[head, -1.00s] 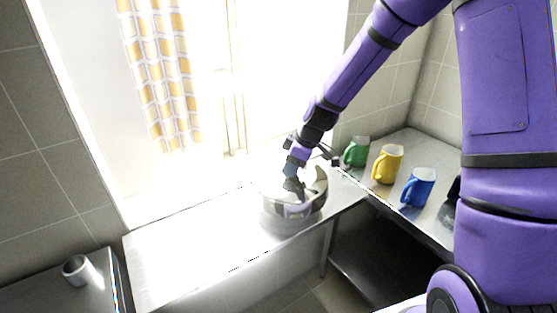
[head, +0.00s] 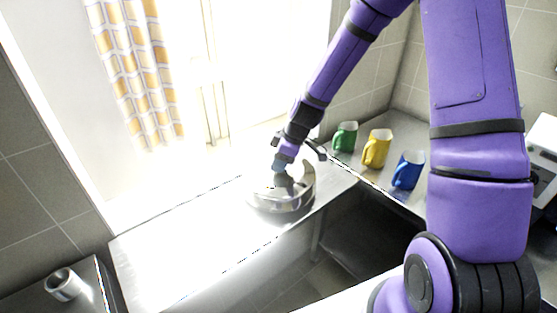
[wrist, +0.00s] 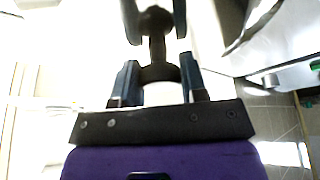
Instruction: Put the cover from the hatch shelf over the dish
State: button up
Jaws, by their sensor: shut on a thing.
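My gripper (head: 280,168) reaches down over the bright steel hatch shelf (head: 170,245) in the head view. It is at the top of a round, shiny metal piece (head: 285,202), which I take to be the cover. In the wrist view my gripper (wrist: 158,50) is shut around a dark knob with a stem (wrist: 156,30). Glare washes out what is below the knob. I cannot tell whether the metal piece touches the shelf. I cannot clearly make out the dish as a separate thing.
Green (head: 345,137), yellow (head: 376,149) and blue (head: 408,171) mugs stand on the counter to the right. A metal cup (head: 65,284) stands at the lower left. A patterned curtain (head: 135,75) hangs by the bright window. An open gap lies in front of the shelf.

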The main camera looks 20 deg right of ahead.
jog(key=shift+f, duration=0.55)
jog(key=o, duration=1.1)
jog(key=shift+c, duration=0.2)
jog(key=shift+r, duration=0.1)
jog(key=shift+r, duration=0.65)
jog(key=v, duration=1.1)
jog(key=s+r+m+t+h, duration=0.1)
jog(key=s+r+m+h, duration=0.35)
jog(key=s+r, duration=1)
jog(key=s+d+r+m+t, duration=0.1)
jog(key=s+r+m, duration=0.2)
jog(key=s, duration=0.3)
jog(key=s+d+r+m+t, duration=0.1)
jog(key=s+d+r+m, duration=0.1)
jog(key=s+m, duration=0.3)
jog(key=shift+s+r, duration=0.65)
jog(key=shift+s, duration=0.35)
